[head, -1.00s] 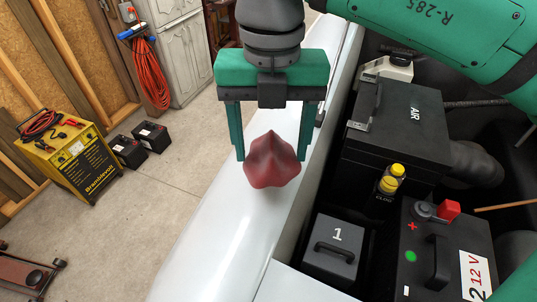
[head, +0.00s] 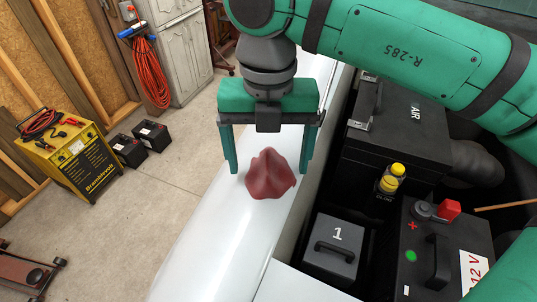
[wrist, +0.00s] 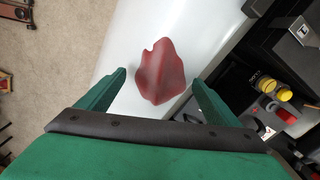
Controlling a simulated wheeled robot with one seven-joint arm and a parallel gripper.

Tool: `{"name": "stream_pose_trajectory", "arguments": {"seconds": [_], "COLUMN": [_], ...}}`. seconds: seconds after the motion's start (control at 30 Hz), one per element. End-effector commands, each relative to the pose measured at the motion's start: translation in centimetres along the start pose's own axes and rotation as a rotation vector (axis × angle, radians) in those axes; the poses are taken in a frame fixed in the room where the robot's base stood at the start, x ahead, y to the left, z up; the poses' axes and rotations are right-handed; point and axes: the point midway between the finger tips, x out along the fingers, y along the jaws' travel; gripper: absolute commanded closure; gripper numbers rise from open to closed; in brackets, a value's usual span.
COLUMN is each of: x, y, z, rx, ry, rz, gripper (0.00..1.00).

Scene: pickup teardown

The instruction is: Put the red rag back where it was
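The red rag (head: 269,176) sits in a crumpled, peaked heap on the white fender (head: 205,245) of the pickup. It also shows in the wrist view (wrist: 160,72), lying on the white surface ahead of the fingers. My gripper (head: 266,168) is open, with its green fingers spread wide on either side of the rag's upper part in the head view. In the wrist view the gripper (wrist: 160,80) shows clear gaps between both fingers and the rag, and nothing is held.
Right of the fender is the engine bay, with a black AIR box (head: 395,135), a grey box marked 1 (head: 333,250), a yellow-capped reservoir (head: 390,178) and a 12 V battery (head: 440,250). A yellow charger (head: 78,160) and two small batteries (head: 140,143) stand on the floor at left.

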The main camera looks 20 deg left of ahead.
Motion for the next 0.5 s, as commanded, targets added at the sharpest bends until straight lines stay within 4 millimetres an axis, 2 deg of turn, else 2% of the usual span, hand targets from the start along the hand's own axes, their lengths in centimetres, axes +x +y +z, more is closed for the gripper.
{"name": "stream_pose_trajectory", "arguments": {"seconds": [0.3, 0.5], "x": [-0.2, -2.6], "y": [0.0, 0.0], "z": [0.0, 0.0], "rx": [0.000, 0.002], "ry": [0.000, -0.002], "rz": [0.000, -0.002], "gripper": [0.15, 0.15]}}
